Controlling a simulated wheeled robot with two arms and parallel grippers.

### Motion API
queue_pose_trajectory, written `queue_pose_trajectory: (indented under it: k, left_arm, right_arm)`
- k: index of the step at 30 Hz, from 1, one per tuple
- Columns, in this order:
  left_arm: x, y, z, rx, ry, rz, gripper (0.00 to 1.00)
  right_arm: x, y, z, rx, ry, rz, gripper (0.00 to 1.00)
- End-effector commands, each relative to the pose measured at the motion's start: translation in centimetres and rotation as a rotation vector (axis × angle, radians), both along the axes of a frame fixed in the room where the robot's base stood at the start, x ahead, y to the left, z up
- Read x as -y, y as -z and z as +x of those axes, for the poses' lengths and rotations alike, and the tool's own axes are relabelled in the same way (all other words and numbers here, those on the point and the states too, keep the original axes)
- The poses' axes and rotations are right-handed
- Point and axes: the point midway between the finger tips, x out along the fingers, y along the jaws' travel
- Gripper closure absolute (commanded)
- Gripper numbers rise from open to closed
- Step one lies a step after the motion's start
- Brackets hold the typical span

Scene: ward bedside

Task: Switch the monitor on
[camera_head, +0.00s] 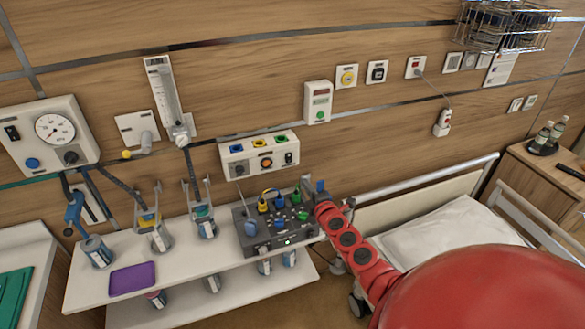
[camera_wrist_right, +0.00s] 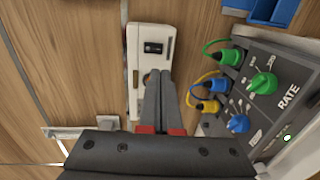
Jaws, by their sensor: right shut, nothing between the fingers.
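A dark grey box (camera_head: 262,236) with several coloured knobs, plugs and the label RATE stands on the white shelf; it also shows at the right in the right wrist view (camera_wrist_right: 285,118). No label reads monitor, so I cannot tell for certain which unit it is. On the wall above is a cream box (camera_head: 233,152) with coloured sockets, an orange button and a black switch. In the right wrist view, a pale box (camera_wrist_right: 140,62) with a black rocker switch (camera_wrist_right: 153,47) lies just beyond my right gripper (camera_wrist_right: 158,74). The gripper's fingers are shut and empty, covering part of that box; contact is unclear.
The shelf (camera_head: 190,262) holds several canisters and a purple tray (camera_head: 133,278). A bed with a white pillow (camera_head: 450,235) stands right of my arm. Wall gauges and tubes are at the left. A wooden cabinet with bottles (camera_head: 548,134) is at far right.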

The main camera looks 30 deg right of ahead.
Motion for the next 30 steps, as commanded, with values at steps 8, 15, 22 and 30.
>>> queue_pose_trajectory:
  k: [8,15,22,30]
  left_arm:
    - [0.0,2.5,0.0,0.0,0.0,0.0,0.5]
    - [0.0,3.9,0.0,0.0,0.0,0.0,0.5]
    - [0.0,4.6,0.0,0.0,0.0,0.0,0.5]
    - [0.0,4.9,0.0,0.0,0.0,0.0,0.5]
  right_arm:
    - [0.8,0.8,4.0,0.005,0.0,0.004,1.0]
    - [1.7,0.8,6.6,0.006,0.005,0.004,1.0]
    - [2.0,1.0,8.4,0.005,0.003,0.009,1.0]
    - [2.5,1.2,10.3,0.005,0.002,0.01,1.0]
